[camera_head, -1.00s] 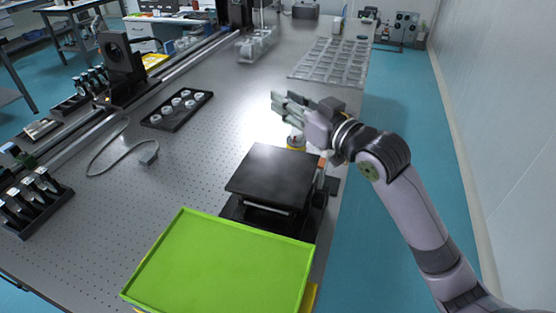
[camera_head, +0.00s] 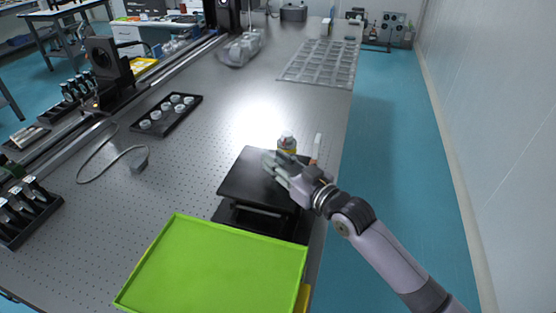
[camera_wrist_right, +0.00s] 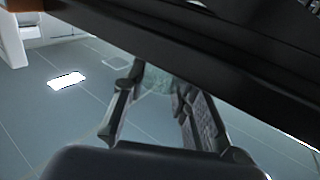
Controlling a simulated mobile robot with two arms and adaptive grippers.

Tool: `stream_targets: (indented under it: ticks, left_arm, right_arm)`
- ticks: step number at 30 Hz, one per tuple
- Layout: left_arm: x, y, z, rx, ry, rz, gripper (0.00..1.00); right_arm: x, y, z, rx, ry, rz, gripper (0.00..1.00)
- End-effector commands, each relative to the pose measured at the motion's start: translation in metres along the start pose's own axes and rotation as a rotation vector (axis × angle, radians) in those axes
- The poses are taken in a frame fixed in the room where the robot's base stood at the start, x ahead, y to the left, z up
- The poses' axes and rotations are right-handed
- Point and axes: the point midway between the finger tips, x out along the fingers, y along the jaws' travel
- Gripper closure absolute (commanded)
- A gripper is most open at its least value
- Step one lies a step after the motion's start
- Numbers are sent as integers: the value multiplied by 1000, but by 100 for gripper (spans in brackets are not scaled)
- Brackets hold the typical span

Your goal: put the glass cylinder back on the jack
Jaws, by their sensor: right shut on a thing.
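The jack (camera_head: 246,178) is a black lab jack with a flat square top plate, behind the green tray. My right gripper (camera_head: 272,166) is at the right part of the jack's top plate; whether anything touches the plate is unclear. In the right wrist view the two fingers (camera_wrist_right: 157,105) are spread around a faint clear thing, the glass cylinder (camera_wrist_right: 155,79), and hold it. Its outline is hard to make out, and I cannot pick it out in the head view. A black plate edge crosses the upper wrist view. My left gripper is not in view.
A green tray (camera_head: 215,265) lies in front of the jack. A black tray of white round parts (camera_head: 166,114) lies to the left.

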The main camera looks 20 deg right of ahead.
Motion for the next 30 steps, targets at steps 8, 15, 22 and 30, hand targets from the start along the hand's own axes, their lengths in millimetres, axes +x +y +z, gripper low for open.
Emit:
stream_targets:
  ticks: [8, 15, 22, 30]
  left_arm:
    - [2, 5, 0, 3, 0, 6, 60]
    - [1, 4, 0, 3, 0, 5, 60]
    - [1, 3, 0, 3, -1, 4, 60]
    - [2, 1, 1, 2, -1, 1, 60]
  right_arm:
    - [0, 0, 3, 0, 0, 0, 100]
    - [0, 0, 3, 0, 0, 0, 59]
    - [0, 0, 2, 0, 0, 0, 54]
    - [-6, 0, 1, 0, -2, 0, 54]
